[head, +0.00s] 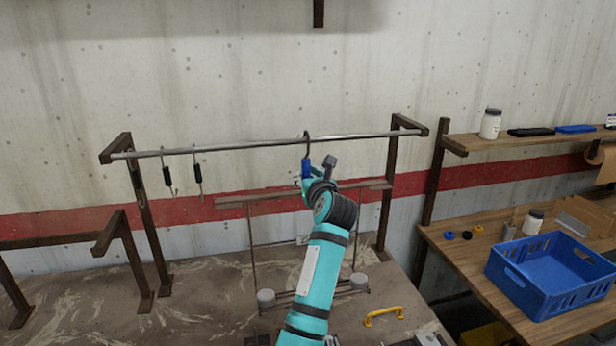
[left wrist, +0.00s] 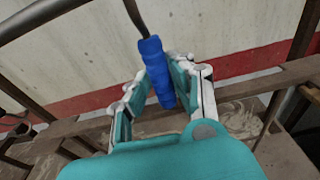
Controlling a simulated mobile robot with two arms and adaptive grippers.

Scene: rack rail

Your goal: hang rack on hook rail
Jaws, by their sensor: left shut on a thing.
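My left gripper (head: 308,172) is shut on the blue grip (head: 306,166) of a dark hook (head: 307,144). The blue grip stands between the fingers in the left wrist view (left wrist: 160,72), slightly tilted, with the dark shank rising from it. The hook's curved top is at the metal rail (head: 250,146) in the head view and appears to arch over it; I cannot tell whether it rests on it. A brown crossbar (head: 235,201) with thin uprights and grey weights (head: 266,298) is behind and below; my arm hides whether it joins the hook. My right gripper is out of view.
Two black-sleeved hooks (head: 198,174) hang from the rail at left. Brown posts (head: 387,195) hold the rail. A yellow handle (head: 384,315) lies at lower right. A bench with a blue crate (head: 535,280) stands at right. The rail is bare right of the held hook.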

